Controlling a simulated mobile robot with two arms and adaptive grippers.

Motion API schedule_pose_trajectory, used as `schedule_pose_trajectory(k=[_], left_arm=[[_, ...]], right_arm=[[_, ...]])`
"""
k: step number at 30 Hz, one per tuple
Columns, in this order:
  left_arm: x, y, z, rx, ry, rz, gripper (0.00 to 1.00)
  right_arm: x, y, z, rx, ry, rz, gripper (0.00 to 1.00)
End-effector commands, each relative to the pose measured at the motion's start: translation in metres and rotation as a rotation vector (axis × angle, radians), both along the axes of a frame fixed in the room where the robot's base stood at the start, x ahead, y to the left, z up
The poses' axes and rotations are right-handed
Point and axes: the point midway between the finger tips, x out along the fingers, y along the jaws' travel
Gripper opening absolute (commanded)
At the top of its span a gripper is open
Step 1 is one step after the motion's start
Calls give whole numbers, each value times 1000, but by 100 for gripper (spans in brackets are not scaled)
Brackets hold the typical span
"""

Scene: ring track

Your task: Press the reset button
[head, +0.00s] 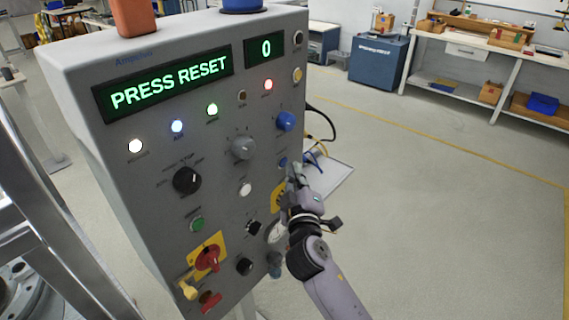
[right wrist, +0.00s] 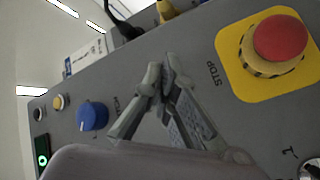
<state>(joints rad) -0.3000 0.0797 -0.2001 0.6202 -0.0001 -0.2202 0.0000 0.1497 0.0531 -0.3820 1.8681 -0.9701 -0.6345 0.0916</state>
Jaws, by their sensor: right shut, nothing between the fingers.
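The grey control panel (head: 130,200) fills the left and middle of the head view. Its display (head: 170,85) reads PRESS RESET in green. A small blue button (head: 283,162) sits on the panel's right side, below a blue knob (head: 285,121); its label is too small to read. My right gripper (head: 293,172) is shut and empty, its tips just by this blue button; I cannot tell whether they touch it. In the right wrist view the shut fingers (right wrist: 163,75) point at the panel face and hide the small button. My left gripper is not in view.
A red mushroom stop button (right wrist: 281,38) on a yellow plate is close to my right gripper. The blue knob also shows in the right wrist view (right wrist: 92,117). The panel also carries a red rotary switch (head: 209,258) and a green button (head: 197,224). Open floor lies right.

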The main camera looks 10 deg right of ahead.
Motion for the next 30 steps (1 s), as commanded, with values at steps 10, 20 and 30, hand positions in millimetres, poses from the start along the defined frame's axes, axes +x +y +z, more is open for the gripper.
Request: schedule_pose_trajectory(k=[10,20,30], left_arm=[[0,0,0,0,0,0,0],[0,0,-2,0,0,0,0],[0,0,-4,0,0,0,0]], right_arm=[[1,0,0,0,0,0,0],[4,3,0,0,0,0,0],[7,5,0,0,-1,0,0]])
